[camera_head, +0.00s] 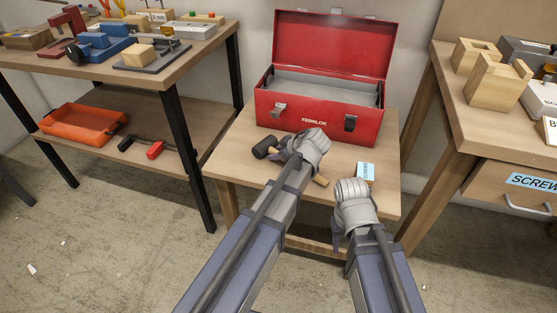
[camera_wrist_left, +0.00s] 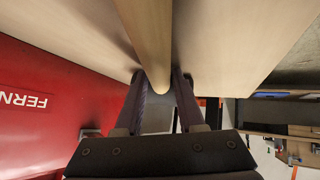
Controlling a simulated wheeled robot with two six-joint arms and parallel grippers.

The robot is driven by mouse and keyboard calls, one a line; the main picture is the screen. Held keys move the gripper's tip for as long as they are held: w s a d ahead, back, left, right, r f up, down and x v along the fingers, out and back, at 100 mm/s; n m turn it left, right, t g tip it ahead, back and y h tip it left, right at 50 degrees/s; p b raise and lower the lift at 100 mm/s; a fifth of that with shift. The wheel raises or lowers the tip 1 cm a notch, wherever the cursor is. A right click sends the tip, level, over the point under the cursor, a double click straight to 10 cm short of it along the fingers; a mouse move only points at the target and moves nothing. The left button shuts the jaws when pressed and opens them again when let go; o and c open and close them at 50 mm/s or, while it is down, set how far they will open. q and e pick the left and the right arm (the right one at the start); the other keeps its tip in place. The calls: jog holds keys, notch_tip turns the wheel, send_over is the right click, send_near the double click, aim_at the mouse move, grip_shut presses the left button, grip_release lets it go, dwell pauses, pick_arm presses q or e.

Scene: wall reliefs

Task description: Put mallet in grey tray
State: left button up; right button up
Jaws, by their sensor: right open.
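The mallet (camera_head: 264,147) lies on the small wooden table, with its dark head at the left and its wooden handle (camera_head: 320,181) to the right. My left gripper (camera_head: 287,156) is down over the mallet. In the left wrist view its two fingers (camera_wrist_left: 160,84) straddle the wooden handle (camera_wrist_left: 150,45), with a slight gap seeming to show beside it. The grey tray (camera_head: 322,86) sits inside the open red toolbox (camera_head: 318,121), behind the mallet. My right gripper (camera_head: 338,240) is low near the table's front edge, mostly hidden by its own wrist.
A blue-white label card (camera_head: 365,171) stands on the small table (camera_head: 228,165). A workbench (camera_head: 190,62) with clamps is on the left; an orange bin (camera_head: 82,124) is on its lower shelf. Another bench (camera_head: 455,95) with wooden blocks is on the right. The toolbox lid is raised.

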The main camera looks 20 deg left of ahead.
pick_arm(q)
grip_shut()
dwell(1.4)
